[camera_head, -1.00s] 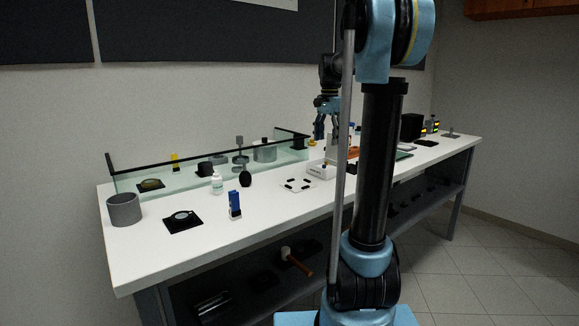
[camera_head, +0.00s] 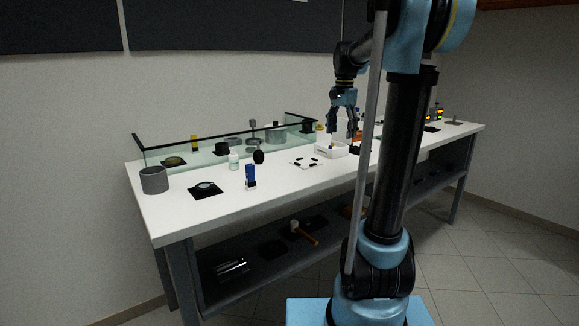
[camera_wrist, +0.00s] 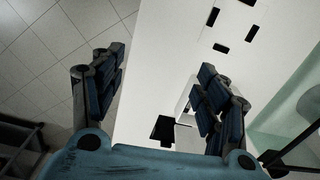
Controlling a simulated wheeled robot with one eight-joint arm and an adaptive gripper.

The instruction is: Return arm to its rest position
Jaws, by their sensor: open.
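My gripper (camera_head: 343,134) hangs fingers-down over the back middle of the white bench (camera_head: 225,205), above and close to a small white box (camera_head: 330,149). In the wrist view my gripper (camera_wrist: 163,88) shows its blue and black fingers spread wide apart, with nothing between them. The white bench top, the box and a black piece lie below the fingers. Whether the fingertips clear the box cannot be told. My arm's column hides part of the right half of the bench.
A glass guard with a black rail (camera_head: 233,135) runs along the bench's back. A grey cup (camera_head: 154,180), a blue item (camera_head: 251,177), a white bottle (camera_head: 234,161) and a white plate with black pieces (camera_head: 305,163) stand on it. The tiled floor (camera_head: 490,235) at the right is clear.

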